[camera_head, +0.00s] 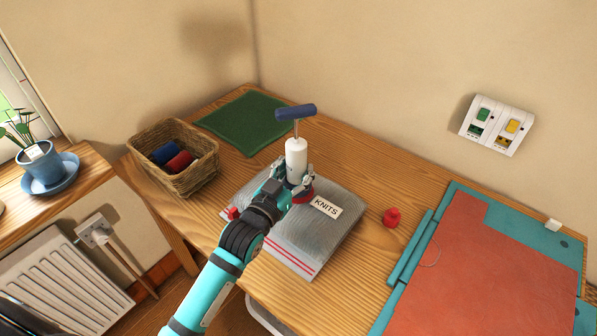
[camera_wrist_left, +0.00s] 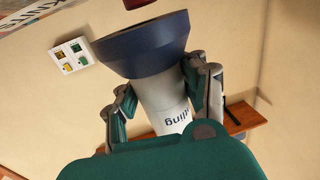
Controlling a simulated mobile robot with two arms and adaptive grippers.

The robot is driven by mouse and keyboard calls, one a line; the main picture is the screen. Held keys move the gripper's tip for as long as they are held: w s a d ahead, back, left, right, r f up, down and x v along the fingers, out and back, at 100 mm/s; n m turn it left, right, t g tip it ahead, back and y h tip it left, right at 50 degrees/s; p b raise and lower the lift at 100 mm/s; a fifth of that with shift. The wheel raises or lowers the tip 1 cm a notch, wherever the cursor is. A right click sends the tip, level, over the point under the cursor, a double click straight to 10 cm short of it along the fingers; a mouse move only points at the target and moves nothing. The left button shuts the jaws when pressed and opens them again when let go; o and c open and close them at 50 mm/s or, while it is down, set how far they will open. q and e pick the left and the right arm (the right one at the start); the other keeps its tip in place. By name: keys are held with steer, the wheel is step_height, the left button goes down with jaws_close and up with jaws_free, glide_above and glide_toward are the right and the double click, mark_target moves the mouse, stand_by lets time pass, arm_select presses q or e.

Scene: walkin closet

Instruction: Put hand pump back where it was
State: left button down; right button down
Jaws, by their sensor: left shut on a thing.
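The hand pump (camera_head: 296,156) has a white barrel and a dark blue T-handle (camera_head: 295,112) raised on a thin rod. It is roughly upright over the grey bag (camera_head: 325,232) marked KNITS. My left gripper (camera_head: 294,180) is shut around the barrel's lower part. In the left wrist view the barrel (camera_wrist_left: 166,100) sits between the fingers (camera_wrist_left: 162,92), with its wide dark blue foot (camera_wrist_left: 146,43) beyond. A red round part (camera_head: 302,195) shows at the foot. I cannot tell whether foot and bag touch. My right gripper is out of view.
A wicker basket (camera_head: 205,177) with blue and red rolls stands left, beside a green mat (camera_head: 238,112) at the back. A small red cap (camera_head: 391,217) lies right of the bag. A red-and-teal board (camera_head: 465,265) covers the right side. Bare wood (camera_head: 365,168) shows behind the bag.

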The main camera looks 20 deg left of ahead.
mark_target(298, 175)
arm_select(q)
steer(key=shift+w+a+f+p, duration=0.15)
steer(key=shift+w+f+p, duration=0.35)
steer(key=shift+w+f, duration=0.45)
steer(key=shift+s+f, duration=0.2)
steer(key=shift+f, duration=0.4)
steer(key=c, duration=0.7)
jaws_free()
steer(key=shift+f, duration=0.15)
